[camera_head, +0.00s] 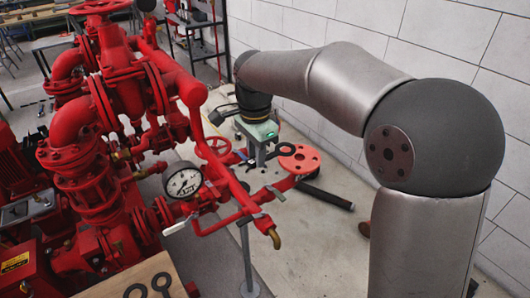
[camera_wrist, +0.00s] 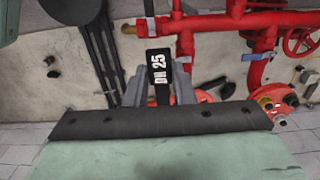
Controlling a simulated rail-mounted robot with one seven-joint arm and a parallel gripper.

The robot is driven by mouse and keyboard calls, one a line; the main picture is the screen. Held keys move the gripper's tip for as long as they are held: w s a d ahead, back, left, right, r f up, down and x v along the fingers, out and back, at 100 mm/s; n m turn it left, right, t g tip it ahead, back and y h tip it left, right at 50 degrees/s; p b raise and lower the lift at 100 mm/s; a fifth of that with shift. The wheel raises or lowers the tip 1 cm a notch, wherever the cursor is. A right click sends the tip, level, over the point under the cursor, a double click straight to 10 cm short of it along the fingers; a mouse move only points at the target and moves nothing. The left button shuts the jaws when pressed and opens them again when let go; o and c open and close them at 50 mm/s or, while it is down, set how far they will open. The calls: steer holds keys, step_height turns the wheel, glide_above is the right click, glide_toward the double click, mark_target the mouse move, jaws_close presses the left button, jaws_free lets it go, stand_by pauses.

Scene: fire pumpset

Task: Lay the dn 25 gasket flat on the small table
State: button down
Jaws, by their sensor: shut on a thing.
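My gripper (camera_head: 262,154) hangs beside the red pipework, to the right of the pressure gauge in the head view. In the wrist view my gripper (camera_wrist: 159,88) is shut on the black tab of the dn 25 gasket (camera_wrist: 158,68), and the white "DN 25" lettering faces the camera.
Two dark ring-shaped pieces (camera_head: 162,284) lie on that table top. Red pump pipes with a gauge (camera_head: 183,184) and a handwheel (camera_head: 217,146) stand close to my gripper. An orange-red flange (camera_head: 299,159) is just right of it.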

steer(key=shift+s+a+r, duration=0.2)
steer(key=shift+s+r, duration=0.2)
steer(key=shift+r, duration=0.1)
steer(key=shift+r+p, duration=2.55)
steer(key=shift+r, duration=0.2)
